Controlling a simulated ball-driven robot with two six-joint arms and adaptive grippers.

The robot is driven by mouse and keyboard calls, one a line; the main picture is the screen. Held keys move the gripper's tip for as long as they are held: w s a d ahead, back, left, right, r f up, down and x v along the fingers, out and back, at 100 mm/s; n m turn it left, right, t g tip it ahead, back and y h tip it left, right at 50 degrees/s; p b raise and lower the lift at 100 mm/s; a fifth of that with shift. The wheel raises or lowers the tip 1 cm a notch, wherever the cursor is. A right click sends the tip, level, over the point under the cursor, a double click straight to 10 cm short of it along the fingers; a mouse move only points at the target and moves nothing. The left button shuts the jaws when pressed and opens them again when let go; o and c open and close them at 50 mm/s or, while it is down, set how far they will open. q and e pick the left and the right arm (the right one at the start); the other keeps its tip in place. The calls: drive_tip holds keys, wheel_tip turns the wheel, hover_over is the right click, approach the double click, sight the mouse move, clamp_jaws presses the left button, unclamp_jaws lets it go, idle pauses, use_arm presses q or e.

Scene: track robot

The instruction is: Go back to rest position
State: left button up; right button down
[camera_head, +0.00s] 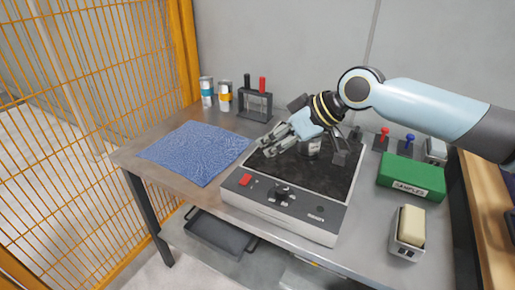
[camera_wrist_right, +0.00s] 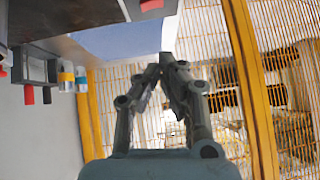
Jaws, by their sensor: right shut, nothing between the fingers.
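My right arm comes in from the right in the head view, and my right gripper (camera_head: 268,148) is shut and empty. It is over the left part of the dark-topped device (camera_head: 285,210) on the table, pointing left toward the blue cloth (camera_head: 195,152). In the right wrist view the fingertips of my right gripper (camera_wrist_right: 162,66) meet with nothing between them. A small cylindrical thing (camera_head: 311,147) shows partly behind the gripper on the device's dark top. My left gripper shows in neither view.
Two cans (camera_head: 225,96) and a rack with black and red handled tools (camera_head: 255,103) stand at the back. A green SAMPLES box (camera_head: 411,178) and a holder with a sponge-like block (camera_head: 410,226) are at right. An orange mesh fence (camera_head: 90,100) borders the left.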

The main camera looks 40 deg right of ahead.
drive_tip(key=shift+s+d+r, duration=0.15)
drive_tip(key=shift+s+r, duration=0.35)
drive_tip(key=shift+r, duration=0.05)
